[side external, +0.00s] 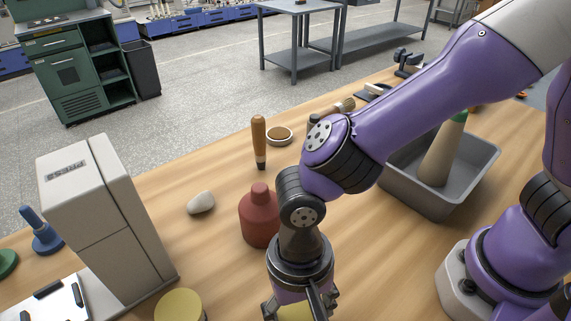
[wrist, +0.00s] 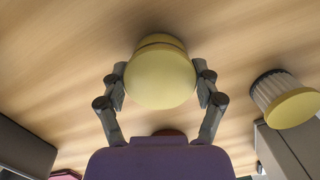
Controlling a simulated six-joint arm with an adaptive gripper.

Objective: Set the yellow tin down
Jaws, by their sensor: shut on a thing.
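The yellow tin (wrist: 160,80) is round and sits between the two fingers of my gripper (wrist: 160,92) in the wrist view. The fingers are shut on it from both sides. In the side view my gripper (side external: 298,308) is at the bottom edge, and only a small yellow part of the tin (side external: 295,313) shows below it. The picture cuts off the fingertips there. Whether the tin touches the wooden table (side external: 225,270) or is held above it, I cannot tell.
A dark red bottle (side external: 258,217) stands just behind my gripper. A yellow-topped round thing (side external: 180,305) is to the left, beside a grey-white box machine (side external: 105,220). A grey tray (side external: 405,185) holds a cone.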

